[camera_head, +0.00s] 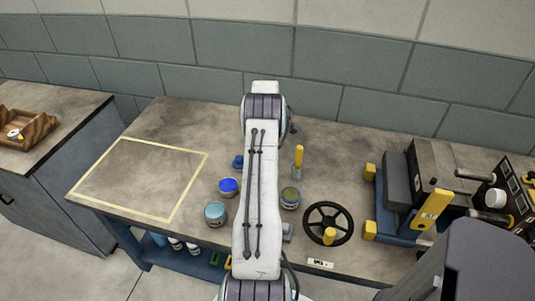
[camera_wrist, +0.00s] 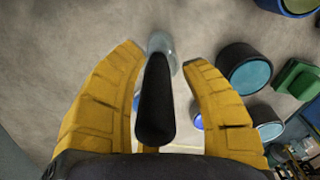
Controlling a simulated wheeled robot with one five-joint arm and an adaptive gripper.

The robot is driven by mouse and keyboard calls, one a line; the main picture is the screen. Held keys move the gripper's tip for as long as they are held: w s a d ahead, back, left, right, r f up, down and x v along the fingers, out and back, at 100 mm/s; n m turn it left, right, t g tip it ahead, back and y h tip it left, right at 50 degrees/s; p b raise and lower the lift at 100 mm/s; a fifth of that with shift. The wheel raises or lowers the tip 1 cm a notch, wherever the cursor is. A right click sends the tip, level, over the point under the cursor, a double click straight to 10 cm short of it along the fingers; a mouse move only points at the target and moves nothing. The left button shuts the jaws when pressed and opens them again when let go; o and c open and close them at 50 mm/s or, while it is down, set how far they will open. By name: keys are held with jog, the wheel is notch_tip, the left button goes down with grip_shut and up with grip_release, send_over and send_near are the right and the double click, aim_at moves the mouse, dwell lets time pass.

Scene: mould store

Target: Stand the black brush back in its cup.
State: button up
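In the wrist view the black brush (camera_wrist: 155,105) shows as a dark handle with its thick end towards the camera. Its far end meets a clear glass cup (camera_wrist: 161,44); I cannot tell whether it is inside the cup or only in front of it. My gripper (camera_wrist: 163,56) has its two yellow fingers apart, one on each side of the handle, with a gap visible on the right. The bristles are hidden. In the head view my white arm hides the black brush and most of the gripper area. A yellow upright piece over a small grey base (camera_head: 297,174) shows just right of the arm.
A blue tin (camera_head: 228,188), a teal tin (camera_head: 214,213) and a greenish tin (camera_head: 290,198) stand near my arm. A black handwheel (camera_head: 328,223) and machinery are to the right. A yellow-outlined area (camera_head: 140,180) on the left is clear. A wooden tray (camera_head: 25,127) sits far left.

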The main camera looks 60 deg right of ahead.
jog(key=shift+f, duration=0.1)
dwell(0.5)
notch_tip(320, 180, up, 7)
jog(key=shift+w+d+r+b, duration=0.1)
jog(key=shift+d+r+b, duration=0.05)
jog(key=shift+b, duration=0.3)
jog(key=shift+w+a+r, duration=0.2)
jog(key=shift+r, duration=0.05)
jog(key=w+a+r+m, duration=0.1)
jog(key=w+a+r, duration=0.2)
jog(key=a+r, duration=0.35)
jog(key=w+a+r+m+t+h, duration=0.1)
jog(key=w+a+r, duration=0.25)
jog(key=a, duration=0.65)
jog(key=w+a+r+m, duration=0.2)
jog(key=a+r, duration=0.4)
jog(key=a, duration=0.3)
jog(key=s+a+r+m+t, duration=0.1)
jog(key=s+a, duration=0.4)
jog(key=a, duration=0.5)
jog(key=s+a+r+m+t, duration=0.1)
jog(key=s+a+r+m, duration=0.1)
jog(key=s+a, duration=0.5)
jog(key=s+a+f+m+y, duration=0.1)
jog(key=s+a+f, duration=0.2)
jog(key=s+a, duration=0.2)
jog(key=shift+s+a+f+t, duration=0.15)
jog(key=shift+a+t, duration=0.15)
jog(key=shift+a, duration=0.65)
